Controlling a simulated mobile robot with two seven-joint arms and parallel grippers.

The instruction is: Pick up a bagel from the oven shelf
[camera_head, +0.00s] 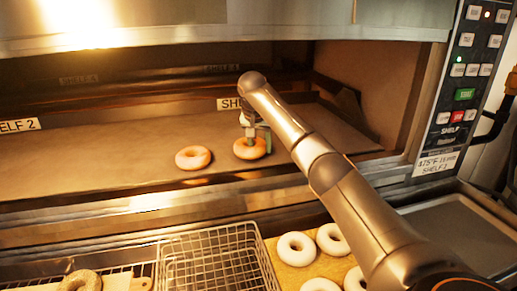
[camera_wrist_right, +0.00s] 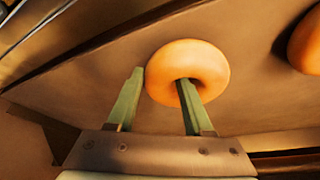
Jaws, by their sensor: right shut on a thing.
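Two pale golden bagels are on the oven shelf (camera_head: 95,165). The left bagel (camera_head: 193,158) lies flat on the shelf. My right gripper (camera_head: 250,134) reaches down from above at the right bagel (camera_head: 250,152). In the right wrist view the gripper (camera_wrist_right: 160,77) is shut on this bagel (camera_wrist_right: 212,62), one finger in the hole and the other outside the ring. I cannot tell whether the bagel is lifted off the shelf. The other bagel also shows at that view's right edge (camera_wrist_right: 306,43). My left gripper is not in view.
A wire basket (camera_head: 218,259) stands in front of the oven. The oven's control panel (camera_head: 464,85) is at right. The shelf's left part is clear.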

